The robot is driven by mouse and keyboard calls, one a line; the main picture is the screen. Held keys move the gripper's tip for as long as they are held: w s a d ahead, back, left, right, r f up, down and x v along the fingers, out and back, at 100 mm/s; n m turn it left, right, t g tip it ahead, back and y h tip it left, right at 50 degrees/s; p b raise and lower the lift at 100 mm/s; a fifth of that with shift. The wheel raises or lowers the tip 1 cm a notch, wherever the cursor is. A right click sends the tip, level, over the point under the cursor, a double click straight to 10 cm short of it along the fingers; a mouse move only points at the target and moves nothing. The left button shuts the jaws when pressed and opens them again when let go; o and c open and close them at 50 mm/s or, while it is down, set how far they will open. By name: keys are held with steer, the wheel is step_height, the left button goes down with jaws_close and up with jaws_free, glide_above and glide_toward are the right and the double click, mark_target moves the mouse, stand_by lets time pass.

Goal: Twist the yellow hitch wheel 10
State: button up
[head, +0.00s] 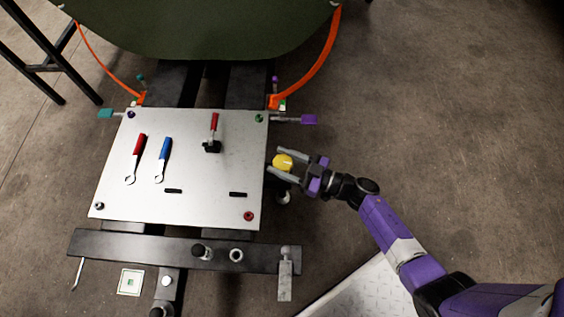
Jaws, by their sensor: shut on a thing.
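The yellow hitch wheel (283,162) is a small round knob just off the right edge of the light metal panel. My gripper (279,163) reaches in from the right with its two grey fingers on either side of the wheel, shut on it. The fingers cover part of the wheel's rim. What the wheel is mounted on is hidden beneath it and the fingers.
The panel (200,208) bears a red wrench (139,146), a blue wrench (164,150) and a red-handled tool (214,124). A dark crossbeam (130,246) lies in front. A green curved body (200,30) stands behind. The floor to the right is clear.

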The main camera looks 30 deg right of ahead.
steer(key=o, duration=1.4)
steer(key=shift+c, duration=0.2)
steer(key=p+v, duration=0.1)
steer(key=v, duration=0.6)
steer(key=shift+s+d, duration=0.2)
steer(key=shift+s, duration=0.15)
